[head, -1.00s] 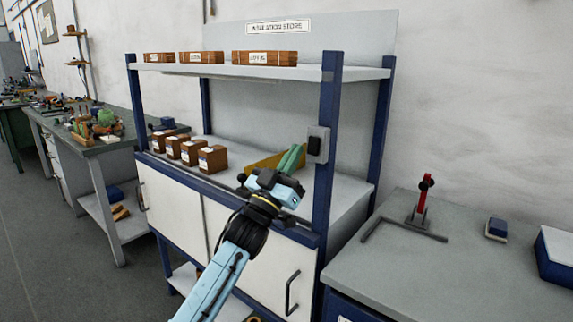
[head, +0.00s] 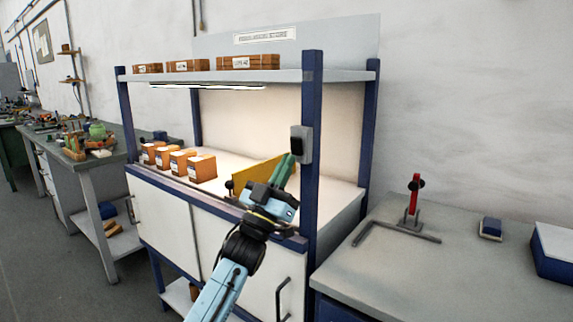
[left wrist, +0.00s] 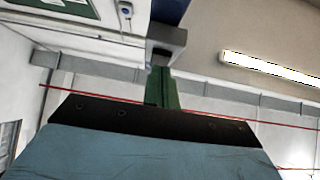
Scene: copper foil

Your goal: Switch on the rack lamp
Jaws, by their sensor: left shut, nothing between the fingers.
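The rack lamp (head: 208,86) is a long strip under the rack's upper shelf, and it is lit, casting warm light on the bay below. The switch (head: 301,144) is a grey box with a black rocker on the rack's front right blue post. My left gripper (head: 289,160) has green fingers, shut and empty, with the tips right beside the switch at its lower left. In the left wrist view the green fingers (left wrist: 162,88) are together, with their tips at the grey switch box (left wrist: 167,42); I cannot tell if they touch it. My right gripper is not in view.
Several brown boxes (head: 201,168) stand on the lit worktop, with a yellow panel (head: 258,174) behind my gripper. Wooden boxes (head: 248,62) sit on the upper shelf. At right, a grey bench (head: 380,265) holds a red-handled clamp (head: 414,195).

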